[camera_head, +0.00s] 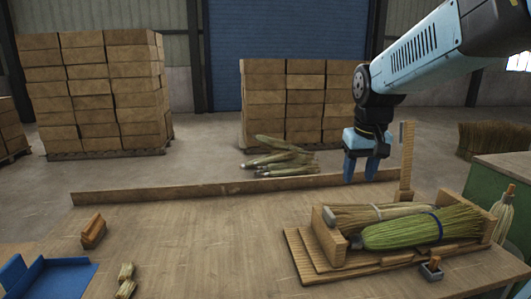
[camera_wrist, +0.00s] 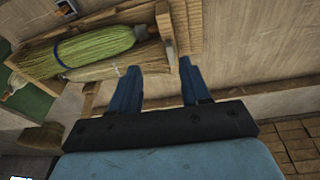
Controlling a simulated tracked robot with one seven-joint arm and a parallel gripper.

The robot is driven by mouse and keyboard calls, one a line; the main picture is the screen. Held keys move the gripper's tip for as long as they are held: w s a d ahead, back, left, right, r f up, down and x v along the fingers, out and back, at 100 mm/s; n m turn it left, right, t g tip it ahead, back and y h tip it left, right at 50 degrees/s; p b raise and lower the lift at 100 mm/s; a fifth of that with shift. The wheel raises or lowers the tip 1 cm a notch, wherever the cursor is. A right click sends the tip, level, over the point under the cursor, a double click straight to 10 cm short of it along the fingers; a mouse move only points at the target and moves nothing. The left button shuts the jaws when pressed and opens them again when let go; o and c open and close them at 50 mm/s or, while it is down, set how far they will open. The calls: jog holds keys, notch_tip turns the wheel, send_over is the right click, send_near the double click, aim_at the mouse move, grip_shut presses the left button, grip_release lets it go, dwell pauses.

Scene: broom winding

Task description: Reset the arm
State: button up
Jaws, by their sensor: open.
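My gripper (camera_head: 361,170) hangs from the blue arm at the back right of the table, above the table's rear rail. Its two blue fingers point down, apart and with nothing between them. In the wrist view my gripper (camera_wrist: 157,80) is also open and empty. A wooden cradle (camera_head: 328,238) in front of it on the right holds a green broom bundle (camera_head: 405,232) with a blue band and a paler bundle (camera_head: 380,213) behind it. The green bundle (camera_wrist: 95,45) also shows in the wrist view. My gripper touches neither bundle.
The wooden table (camera_head: 190,235) is mostly clear in the middle. A blue tray (camera_head: 55,280), a wooden block (camera_head: 93,231) and small straw pieces (camera_head: 125,280) lie at the left. An upright wooden post (camera_head: 407,155) stands close to the gripper's right. A green cabinet (camera_head: 485,190) is at the right.

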jog(key=s+d+m+t, duration=0.1)
jog(key=s+t, duration=0.2)
jog(key=s, duration=1.2)
jog(key=shift+r, duration=0.2)
jog(key=shift+s+d, duration=0.1)
jog(key=shift+d, duration=0.05)
